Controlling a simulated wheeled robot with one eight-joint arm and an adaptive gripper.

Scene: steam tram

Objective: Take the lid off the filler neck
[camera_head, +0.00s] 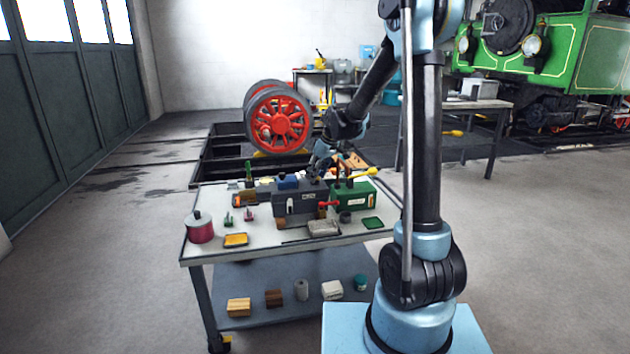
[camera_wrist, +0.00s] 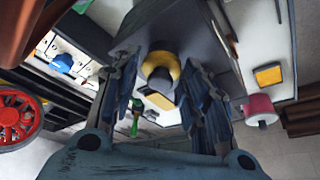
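In the wrist view, a round dark cap with a yellow ring (camera_wrist: 161,68) lies between the fingers of my gripper (camera_wrist: 160,80). It looks like the filler neck with its lid, but I cannot tell where the lid ends and the neck begins. The fingers stand apart, one on each side, with a narrow gap showing; I see no clear grip. In the head view my gripper (camera_head: 320,163) points down just above the grey body (camera_head: 301,200) on the workbench (camera_head: 208,253). The cap cannot be made out there behind the tools and fingers.
A maroon canister (camera_head: 200,230) and a yellow tray (camera_head: 236,240) stand at the bench's left front. A green block (camera_head: 353,196) with a red handle is at the right. A red wheelset (camera_head: 280,122) stands behind.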

